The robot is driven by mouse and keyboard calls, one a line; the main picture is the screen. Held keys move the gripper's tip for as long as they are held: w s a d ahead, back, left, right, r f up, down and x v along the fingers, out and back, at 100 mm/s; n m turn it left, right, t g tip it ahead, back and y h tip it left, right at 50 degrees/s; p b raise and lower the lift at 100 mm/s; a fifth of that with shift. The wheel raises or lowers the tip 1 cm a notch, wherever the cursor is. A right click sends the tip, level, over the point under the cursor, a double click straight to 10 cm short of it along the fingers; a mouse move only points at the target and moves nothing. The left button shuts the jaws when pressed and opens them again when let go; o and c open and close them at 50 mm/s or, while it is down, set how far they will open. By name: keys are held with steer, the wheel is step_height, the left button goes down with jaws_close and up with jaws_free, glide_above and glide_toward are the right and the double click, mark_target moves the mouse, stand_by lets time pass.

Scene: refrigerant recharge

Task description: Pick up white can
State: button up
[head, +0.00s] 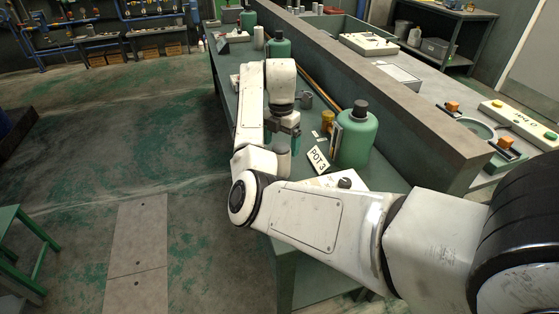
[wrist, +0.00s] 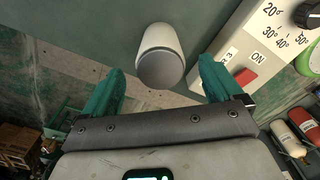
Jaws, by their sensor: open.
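The white can (wrist: 160,50) shows in the wrist view as a pale cylinder with a grey round end, on a green-grey surface. My gripper (wrist: 161,72) has its two teal fingers spread wide, one to each side of the can. The can lies between and a little beyond the fingertips, with gaps on both sides. In the head view my gripper (head: 284,145) is over the near part of the green bench (head: 232,98).
A white control box (wrist: 265,40) with a dial scale and red ON switch is close to the right finger. A ledge (head: 400,100) runs behind.

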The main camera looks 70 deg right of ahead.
mark_target(281, 159)
steer(key=shift+f, duration=3.4)
steer(key=c, duration=1.3)
steer(key=shift+r, duration=0.1)
steer(key=shift+c, duration=0.2)
